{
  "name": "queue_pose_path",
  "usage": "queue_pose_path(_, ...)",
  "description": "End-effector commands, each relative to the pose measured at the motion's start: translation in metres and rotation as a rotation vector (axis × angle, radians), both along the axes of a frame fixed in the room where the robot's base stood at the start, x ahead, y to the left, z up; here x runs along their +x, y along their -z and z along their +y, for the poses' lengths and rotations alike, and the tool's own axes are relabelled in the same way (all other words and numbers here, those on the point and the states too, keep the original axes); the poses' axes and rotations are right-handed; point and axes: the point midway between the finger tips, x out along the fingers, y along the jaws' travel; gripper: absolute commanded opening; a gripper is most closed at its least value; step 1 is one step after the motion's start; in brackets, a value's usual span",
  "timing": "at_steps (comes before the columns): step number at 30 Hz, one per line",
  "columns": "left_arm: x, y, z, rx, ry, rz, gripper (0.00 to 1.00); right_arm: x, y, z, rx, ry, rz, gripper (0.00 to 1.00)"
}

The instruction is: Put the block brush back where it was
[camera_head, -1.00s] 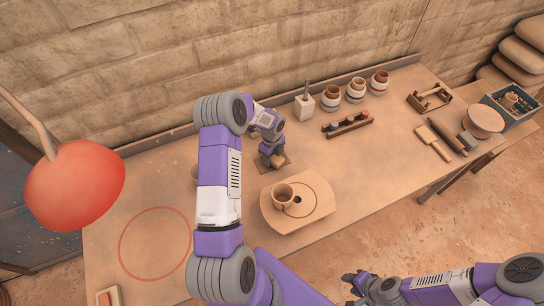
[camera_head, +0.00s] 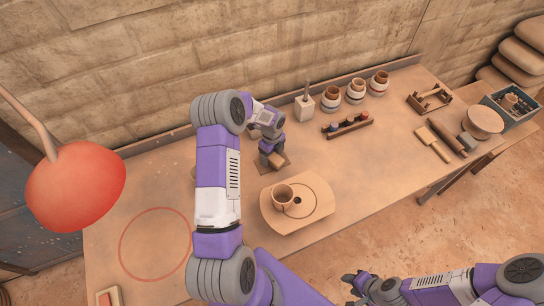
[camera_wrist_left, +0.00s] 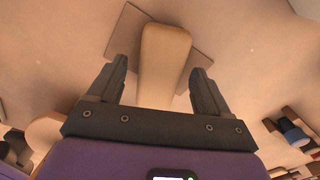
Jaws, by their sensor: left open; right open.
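The block brush (camera_head: 278,159), a pale wooden block, lies on a small brown square mat (camera_head: 285,168) behind the round board. In the left wrist view the block brush (camera_wrist_left: 165,55) lies lengthwise between the two fingers, over the mat (camera_wrist_left: 126,32). My left gripper (camera_head: 271,156) is over the brush with its fingers open on either side, with gaps visible beside the block. The arm and gripper hide part of the brush in the head view. My right gripper (camera_head: 358,281) is open and empty beyond the table's front edge.
A cup (camera_head: 283,194) stands on the board (camera_head: 304,222) in front of the mat. A rack of small jars (camera_head: 347,125), a white tool holder (camera_head: 304,107) and several banded pots (camera_head: 355,92) stand to the right. A red ring (camera_head: 155,243) marks bare table at left.

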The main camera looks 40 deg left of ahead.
Motion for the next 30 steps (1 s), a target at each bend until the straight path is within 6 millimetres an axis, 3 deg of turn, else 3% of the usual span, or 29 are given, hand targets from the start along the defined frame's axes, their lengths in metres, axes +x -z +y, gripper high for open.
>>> queue_pose_path(6, 0.001, -0.052, 0.0, 0.002, 0.0, -0.004, 0.79, 0.0, -0.007, 0.0, 0.0, 0.0, 0.0, 0.43)
queue_pose_path(13, 0.0, -0.091, 0.0, 0.001, 0.001, -0.002, 0.79, 0.0, -0.012, 0.0, 0.0, 0.0, 0.0, 0.43)
queue_pose_path(18, 0.0, -0.102, 0.0, 0.0, 0.001, 0.0, 0.79, 0.0, -0.013, 0.0, 0.0, 0.0, 0.0, 0.43)
queue_pose_path(30, 0.0, -0.103, 0.0, 0.0, 0.001, 0.0, 0.79, 0.0, -0.013, 0.0, 0.0, 0.0, 0.0, 0.43)
